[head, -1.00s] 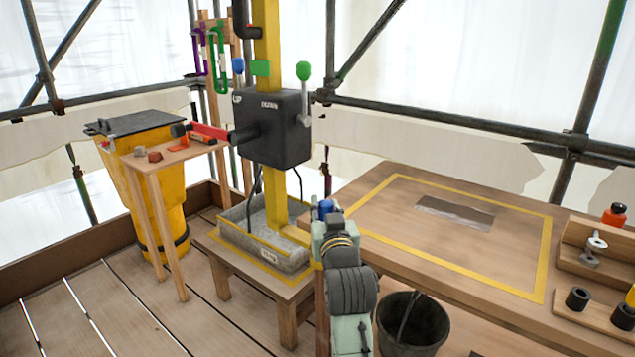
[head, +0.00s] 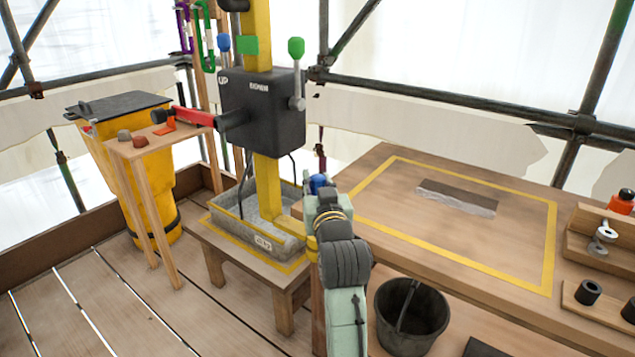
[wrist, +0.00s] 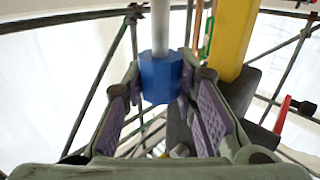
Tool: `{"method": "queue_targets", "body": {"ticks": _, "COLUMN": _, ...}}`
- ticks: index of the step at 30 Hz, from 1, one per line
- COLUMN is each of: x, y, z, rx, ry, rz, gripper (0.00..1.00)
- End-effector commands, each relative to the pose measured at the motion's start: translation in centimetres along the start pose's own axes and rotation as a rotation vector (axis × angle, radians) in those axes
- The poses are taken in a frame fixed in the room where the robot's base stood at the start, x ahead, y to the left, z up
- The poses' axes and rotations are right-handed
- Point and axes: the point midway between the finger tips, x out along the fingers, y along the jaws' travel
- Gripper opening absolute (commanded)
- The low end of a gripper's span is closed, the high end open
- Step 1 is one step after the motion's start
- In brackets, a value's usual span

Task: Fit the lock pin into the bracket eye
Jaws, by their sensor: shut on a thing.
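My gripper (head: 321,198) is shut on a blue hex-shaped piece (head: 318,182) with a grey shaft, likely the lock pin. In the wrist view the blue head (wrist: 161,77) sits between the two purple-padded fingers, its grey shaft (wrist: 161,28) running up out of the picture. I cannot pick out the bracket eye for certain.
The workbench (head: 400,215) at right has a yellow-outlined area. Wooden racks (head: 590,260) with black rings stand at its right end. A low stand (head: 240,250) holds a grey tray round the mast foot. A black bucket (head: 412,320) stands on the floor.

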Motion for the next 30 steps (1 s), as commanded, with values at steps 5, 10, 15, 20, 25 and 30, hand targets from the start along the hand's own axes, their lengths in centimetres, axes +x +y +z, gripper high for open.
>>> {"method": "queue_targets", "body": {"ticks": 5, "x": 0.0, "y": 0.0, "z": 1.8, "rx": 0.0, "ry": -0.001, "rz": 0.0, "gripper": 0.0}}
{"method": "queue_targets", "body": {"ticks": 10, "x": 0.0, "y": 0.0, "z": 3.5, "rx": 0.0, "ry": -0.001, "rz": 0.0, "gripper": 0.0}}
{"method": "queue_targets", "body": {"ticks": 15, "x": 0.0, "y": 0.0, "z": 5.0, "rx": -0.001, "ry": -0.001, "rz": 0.0, "gripper": 0.0}}
{"method": "queue_targets", "body": {"ticks": 20, "x": 0.0, "y": 0.0, "z": 5.5, "rx": -0.001, "ry": 0.001, "rz": 0.0, "gripper": 0.0}}
{"method": "queue_targets", "body": {"ticks": 25, "x": 0.0, "y": 0.0, "z": 5.5, "rx": -0.001, "ry": 0.001, "rz": 0.0, "gripper": 0.0}}
{"method": "queue_targets", "body": {"ticks": 30, "x": 0.0, "y": 0.0, "z": 5.5, "rx": -0.001, "ry": 0.001, "rz": 0.0, "gripper": 0.0}}
